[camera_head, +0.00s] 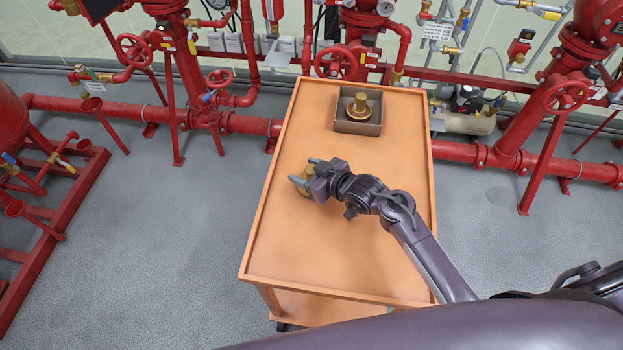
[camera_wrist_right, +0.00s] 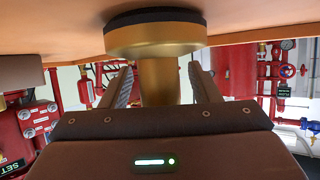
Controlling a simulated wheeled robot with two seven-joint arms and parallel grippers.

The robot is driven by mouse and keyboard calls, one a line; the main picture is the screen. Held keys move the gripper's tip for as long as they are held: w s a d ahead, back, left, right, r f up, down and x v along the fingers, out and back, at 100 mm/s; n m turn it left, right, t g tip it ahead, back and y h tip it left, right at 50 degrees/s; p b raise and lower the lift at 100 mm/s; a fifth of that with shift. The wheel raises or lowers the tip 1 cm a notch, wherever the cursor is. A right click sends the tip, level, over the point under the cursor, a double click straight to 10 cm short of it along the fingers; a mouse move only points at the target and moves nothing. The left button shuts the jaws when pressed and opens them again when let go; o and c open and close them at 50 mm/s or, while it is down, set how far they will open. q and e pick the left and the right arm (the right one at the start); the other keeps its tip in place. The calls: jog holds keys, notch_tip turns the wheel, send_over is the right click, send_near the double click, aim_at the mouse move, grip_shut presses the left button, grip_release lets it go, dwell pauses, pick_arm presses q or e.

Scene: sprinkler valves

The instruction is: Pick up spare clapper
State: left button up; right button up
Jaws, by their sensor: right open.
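A brass clapper with a round dark-edged disc and a stem (camera_wrist_right: 160,85) stands on the orange cart top; in the head view it shows partly (camera_head: 305,191) behind my gripper. My right gripper (camera_head: 301,180) is open, with its fingers on either side of the stem. In the right wrist view, which looks upside down, narrow gaps show between the stem and both fingers. A second brass piece of similar shape (camera_head: 358,104) sits in a grey open box (camera_head: 357,128) at the back of the cart. Which is the spare is not marked. My left gripper is not in view.
The orange cart (camera_head: 285,240) has a low raised rim. Its front left and middle are clear. Red pipes, valves and handwheels (camera_head: 567,93) stand behind it and on both sides. Grey floor (camera_head: 170,230) lies free left of the cart.

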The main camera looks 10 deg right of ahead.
grip_shut()
jog(key=shift+r, duration=0.1)
jog(key=shift+r, duration=0.15)
notch_tip(320, 180, up, 20)
dwell(0.8)
